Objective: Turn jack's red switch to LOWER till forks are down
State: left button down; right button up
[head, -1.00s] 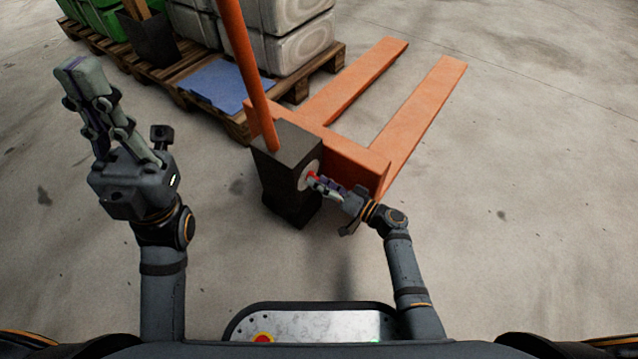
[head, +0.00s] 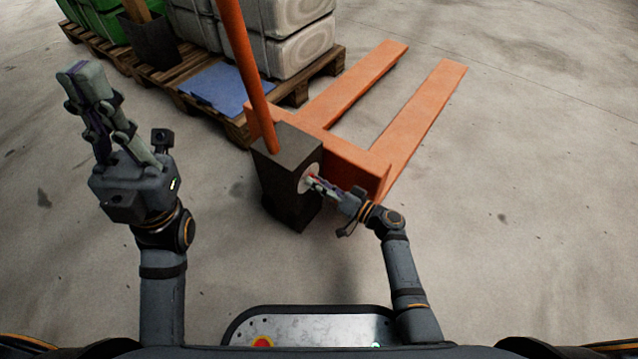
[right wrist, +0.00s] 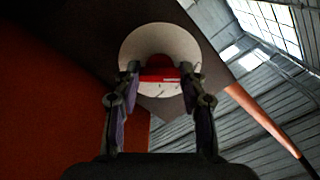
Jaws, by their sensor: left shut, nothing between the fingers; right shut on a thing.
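The orange pallet jack stands in the middle of the head view, with its forks (head: 412,120) pointing away to the upper right and its handle (head: 246,75) rising to the upper left. Its dark box (head: 284,170) carries a pale round dial (head: 305,186). The red switch (right wrist: 158,74) sits in the middle of that dial in the right wrist view. My right gripper (head: 314,181) is at the dial, shut on the red switch; its fingers (right wrist: 160,78) lie on either side of the switch. My left gripper (head: 82,80) is shut and empty, raised at the left, away from the jack.
A wooden pallet (head: 236,128) behind the jack bears grey containers (head: 292,45), green crates (head: 97,18), a black bin (head: 150,40) and a blue sheet (head: 217,88). The concrete floor right of the forks is clear.

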jog(key=shift+m+p, duration=1.95)
jog(key=shift+m, duration=6.85)
jog(key=o, duration=1.1)
jog(key=shift+o, duration=0.2)
jog(key=shift+d, duration=0.1)
